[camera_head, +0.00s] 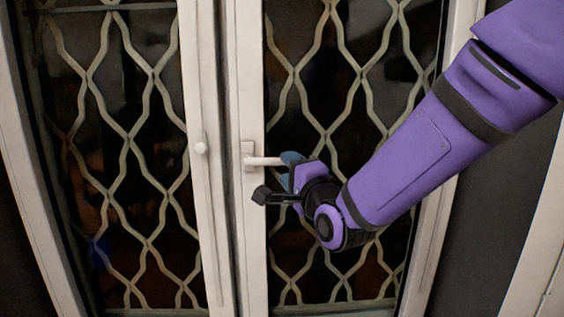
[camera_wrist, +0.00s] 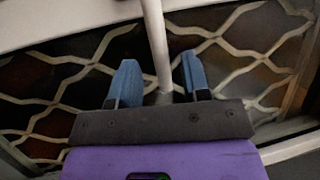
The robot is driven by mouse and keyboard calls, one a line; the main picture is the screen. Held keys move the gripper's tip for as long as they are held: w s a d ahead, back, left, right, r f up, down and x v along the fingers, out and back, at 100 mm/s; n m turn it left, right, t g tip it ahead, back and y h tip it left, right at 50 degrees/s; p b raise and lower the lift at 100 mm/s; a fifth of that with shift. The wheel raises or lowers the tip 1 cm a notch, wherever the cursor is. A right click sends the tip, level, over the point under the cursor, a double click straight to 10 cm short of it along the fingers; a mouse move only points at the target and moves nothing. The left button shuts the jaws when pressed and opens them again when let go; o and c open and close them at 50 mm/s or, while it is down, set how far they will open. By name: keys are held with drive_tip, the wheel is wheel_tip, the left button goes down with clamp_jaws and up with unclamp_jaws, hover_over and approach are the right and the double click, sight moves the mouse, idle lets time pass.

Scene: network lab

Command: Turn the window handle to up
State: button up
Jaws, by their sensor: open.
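The white window handle (camera_head: 263,161) is on the right window leaf, near its inner edge. Its lever lies level and points right in the head view. My gripper (camera_head: 288,170) is at the lever's free end. In the wrist view the handle (camera_wrist: 155,45) runs between the two blue fingers of my gripper (camera_wrist: 160,83). The fingers are open, one on each side of the lever, with a gap visible on both sides. The lever's tip is near the gripper's dark palm.
The white-framed window has two leaves with a wavy lattice (camera_head: 130,130) over dark glass. Dark wall (camera_head: 505,200) lies to the right.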

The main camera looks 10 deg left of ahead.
sight(274, 159)
drive_tip(key=shift+x, duration=2.05)
clamp_jaws()
